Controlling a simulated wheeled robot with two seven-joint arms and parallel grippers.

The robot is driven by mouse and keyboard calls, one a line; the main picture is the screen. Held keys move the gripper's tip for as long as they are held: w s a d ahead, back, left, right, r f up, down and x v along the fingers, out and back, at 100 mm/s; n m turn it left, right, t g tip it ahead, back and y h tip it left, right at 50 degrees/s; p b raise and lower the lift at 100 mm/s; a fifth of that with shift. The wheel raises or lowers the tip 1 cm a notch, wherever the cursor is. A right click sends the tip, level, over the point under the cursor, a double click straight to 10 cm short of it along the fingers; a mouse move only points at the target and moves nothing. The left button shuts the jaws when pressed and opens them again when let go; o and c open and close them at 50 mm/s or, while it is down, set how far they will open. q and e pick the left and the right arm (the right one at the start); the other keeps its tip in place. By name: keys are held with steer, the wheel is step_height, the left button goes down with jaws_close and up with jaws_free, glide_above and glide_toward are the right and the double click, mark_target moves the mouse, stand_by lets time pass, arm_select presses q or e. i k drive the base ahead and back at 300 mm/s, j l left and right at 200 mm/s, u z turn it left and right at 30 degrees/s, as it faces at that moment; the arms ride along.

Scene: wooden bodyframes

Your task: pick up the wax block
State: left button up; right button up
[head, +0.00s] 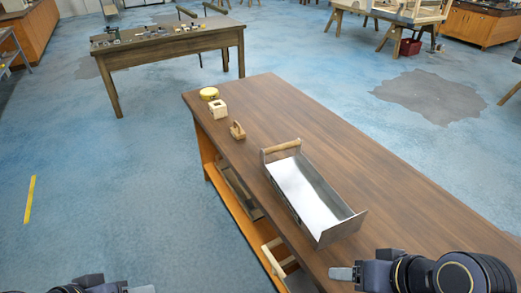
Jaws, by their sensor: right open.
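A small cream block (218,109) with a dark spot sits near the far left corner of the wooden workbench (400,190). A round yellow piece (209,94) lies just behind it; I cannot tell for certain which of the two is the wax block. My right gripper (343,273) is open and empty over the near part of the bench, far from both. My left gripper (142,289) shows only at the bottom edge, left of the bench; its fingers are mostly cut off.
A small wooden piece (237,130) stands in front of the cream block. A metal tray (347,225) with a wooden handle takes up the bench's middle. A lower shelf (230,205) runs under the left edge. Another table (170,48) stands behind. The bench's right side is clear.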

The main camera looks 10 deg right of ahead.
mark_target(238, 132)
steer(key=i+j+z, duration=0.2)
steer(key=i+j, duration=0.5)
steer(key=i, duration=0.15)
steer(key=i+j+z, duration=0.15)
steer(key=i+j, duration=0.65)
steer(key=i+j+z, duration=0.2)
steer(key=i+j, duration=0.55)
steer(key=j, duration=0.2)
